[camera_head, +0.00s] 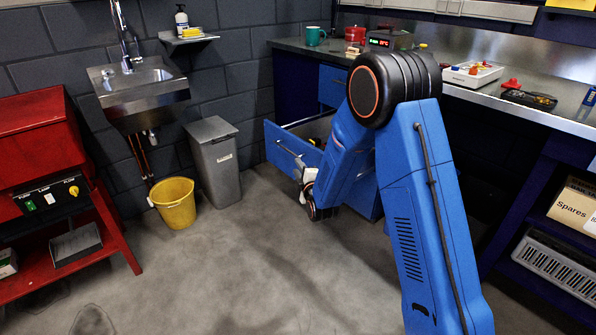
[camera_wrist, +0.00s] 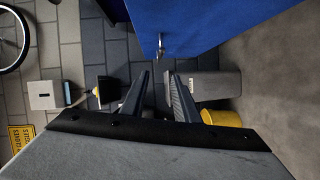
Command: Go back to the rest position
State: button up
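My gripper (camera_wrist: 159,82) shows in the wrist view with its two dark fingers apart and nothing between them. A blue drawer (camera_wrist: 225,22) with a small metal handle (camera_wrist: 161,45) is just beyond the fingertips. The handle is apart from the fingers. In the head view the drawer (camera_head: 287,146) is pulled out from under the workbench. My blue arm is folded down in front of it, and hides part of the drawer and most of my gripper.
The workbench (camera_head: 555,112) carries a teal mug (camera_head: 314,36), a white tray (camera_head: 472,74) and a black tray (camera_head: 529,99). A grey bin (camera_head: 214,165) and yellow bucket (camera_head: 174,204) stand left of the drawer. The middle floor is clear.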

jog(key=s+d+r+m+g+h, duration=0.2)
jog(key=s+d+r+m+g, duration=0.55)
jog(key=s+d+r, duration=0.9)
jog(key=s+d+m+g, duration=0.1)
jog(key=s+d+m, duration=0.1)
jog(key=s, duration=1.1)
jog(key=s+d+m+g+h, duration=0.1)
jog(key=s+m, duration=0.4)
jog(key=s, duration=0.7)
jog(key=s+d+m+g+h, duration=0.1)
jog(key=s+d+m, duration=0.3)
jog(key=s, duration=0.9)
jog(key=shift+s+d+g, duration=0.2)
jog(key=shift+s+g, duration=0.1)
jog(key=shift+g, duration=0.35)
